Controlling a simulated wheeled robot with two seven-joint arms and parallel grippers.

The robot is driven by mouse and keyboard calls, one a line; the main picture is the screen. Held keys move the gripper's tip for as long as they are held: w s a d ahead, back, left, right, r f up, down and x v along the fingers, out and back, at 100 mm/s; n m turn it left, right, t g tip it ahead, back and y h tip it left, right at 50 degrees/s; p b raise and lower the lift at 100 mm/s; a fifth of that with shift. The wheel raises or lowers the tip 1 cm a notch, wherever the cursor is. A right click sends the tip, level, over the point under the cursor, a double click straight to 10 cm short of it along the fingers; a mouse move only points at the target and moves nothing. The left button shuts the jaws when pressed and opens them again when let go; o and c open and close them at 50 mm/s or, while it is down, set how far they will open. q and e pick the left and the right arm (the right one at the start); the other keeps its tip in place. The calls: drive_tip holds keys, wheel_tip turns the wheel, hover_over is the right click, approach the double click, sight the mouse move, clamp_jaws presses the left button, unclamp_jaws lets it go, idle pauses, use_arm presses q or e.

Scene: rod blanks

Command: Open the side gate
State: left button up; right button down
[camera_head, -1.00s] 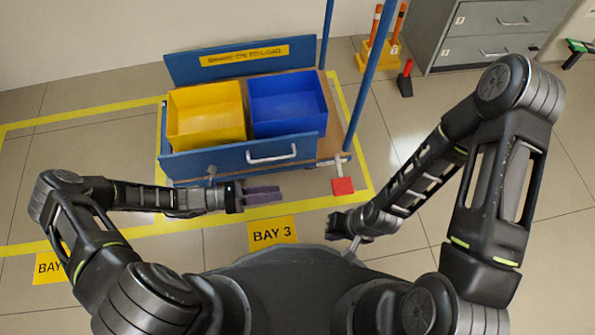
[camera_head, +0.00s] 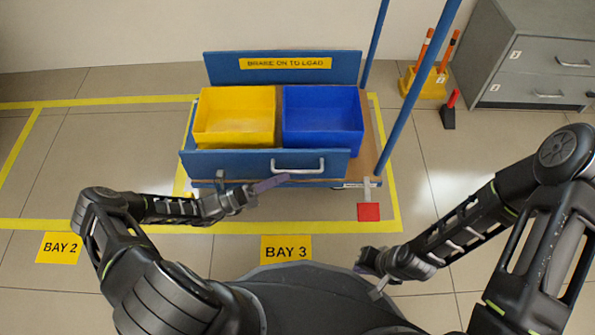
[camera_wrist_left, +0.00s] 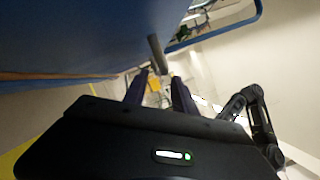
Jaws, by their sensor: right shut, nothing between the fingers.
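The side gate (camera_head: 235,164) is the long blue panel on the front of a cart. It stands upright, with a silver bar handle (camera_head: 298,168) on its right half and a small grey fitting (camera_head: 220,177) near its left end. My left gripper (camera_head: 280,181) is in front of the gate's lower edge, just below and left of the handle. In the left wrist view its two fingers (camera_wrist_left: 158,92) are spread with nothing held between them. A dark round bar (camera_wrist_left: 157,54) shows beyond them beside the blue surface. My right gripper (camera_head: 362,268) is shut and empty, low in front of the cart.
A yellow bin (camera_head: 234,138) and a blue bin (camera_head: 323,142) stand on the cart behind the gate. A red pedal (camera_head: 369,212) juts from the cart's front right. Blue posts (camera_head: 415,92) rise at its right. Grey drawers (camera_head: 535,65) stand at the back right.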

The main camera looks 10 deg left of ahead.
sight(297, 172)
use_arm(q)
drive_tip(key=x, duration=0.5)
drive_tip(key=shift+d+b, duration=0.1)
drive_tip(key=shift+b, duration=0.3)
clamp_jaws()
idle(1.0)
